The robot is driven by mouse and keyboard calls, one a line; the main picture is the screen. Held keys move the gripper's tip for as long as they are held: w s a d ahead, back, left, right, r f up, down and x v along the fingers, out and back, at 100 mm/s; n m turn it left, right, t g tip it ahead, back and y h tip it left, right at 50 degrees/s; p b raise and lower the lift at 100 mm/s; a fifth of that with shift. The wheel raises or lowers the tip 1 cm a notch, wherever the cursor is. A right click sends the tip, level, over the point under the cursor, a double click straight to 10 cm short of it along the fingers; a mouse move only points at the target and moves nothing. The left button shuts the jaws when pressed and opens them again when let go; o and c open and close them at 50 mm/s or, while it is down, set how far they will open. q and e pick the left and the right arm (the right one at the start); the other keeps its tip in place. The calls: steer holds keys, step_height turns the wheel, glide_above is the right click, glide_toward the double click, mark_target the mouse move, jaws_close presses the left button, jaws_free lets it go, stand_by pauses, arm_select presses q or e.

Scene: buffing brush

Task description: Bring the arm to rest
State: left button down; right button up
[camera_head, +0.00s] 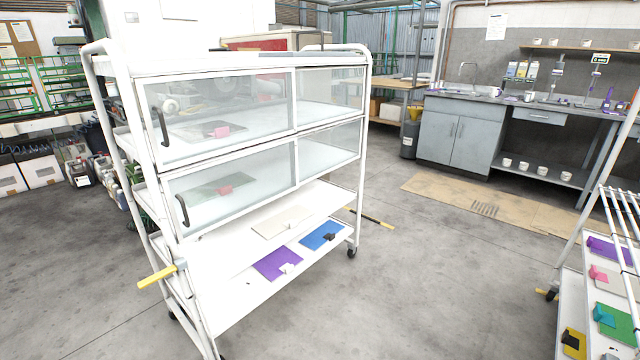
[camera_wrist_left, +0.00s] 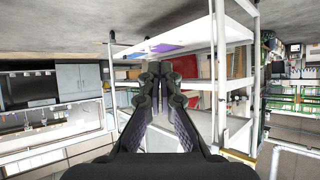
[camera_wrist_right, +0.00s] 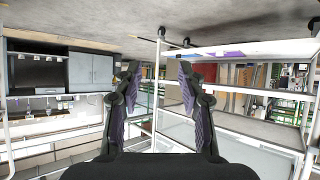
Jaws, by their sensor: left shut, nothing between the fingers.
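My left gripper (camera_wrist_left: 154,72) shows in the left wrist view with its fingertips together and nothing between them. My right gripper (camera_wrist_right: 159,72) shows in the right wrist view with its fingers spread wide apart and empty. Both wrist pictures appear upside down, with the floor at the top. Neither arm nor gripper shows in the head view. A white trolley (camera_head: 236,72) with glazed doors stands in front of me, and parts of it appear behind the fingers in both wrist views. I cannot make out a buffing brush.
On the trolley's lower shelf lie a purple mat (camera_head: 272,266) and a blue mat (camera_head: 318,236). A second rack (camera_head: 566,310) stands at the right. Grey cabinets (camera_head: 462,140) are at the back. Floor (camera_head: 430,270) between trolley and rack is clear.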

arm_select(q)
steer(key=s+a+f+g+p, duration=0.1)
steer(key=s+g+p, duration=0.2)
steer(key=s, duration=0.7)
steer(key=s+a+f+g+p, duration=0.1)
steer(key=s+g+p, duration=0.3)
steer(key=s+p, duration=0.4)
steer(key=s+a+f+g+p, duration=0.1)
steer(key=s+f+g+p, duration=0.2)
steer(key=s, duration=1.1)
steer(key=shift+s+a+f+y+p, duration=0.25)
steer(key=shift+y+p, duration=0.15)
steer(key=shift+p, duration=0.85)
arm_select(e)
steer(key=s+d+f+g, duration=0.1)
steer(key=s+g, duration=0.2)
steer(key=s, duration=0.7)
steer(key=s+d+f+g, duration=0.1)
steer(key=s+g, duration=0.3)
steer(key=s, duration=0.7)
steer(key=s+d+f+g, duration=0.1)
steer(key=s+f+g, duration=0.2)
steer(key=s, duration=0.8)
steer(key=shift+s+d+f+h, duration=0.2)
steer(key=shift+d+f+h, duration=0.05)
steer(key=shift+h, duration=0.15)
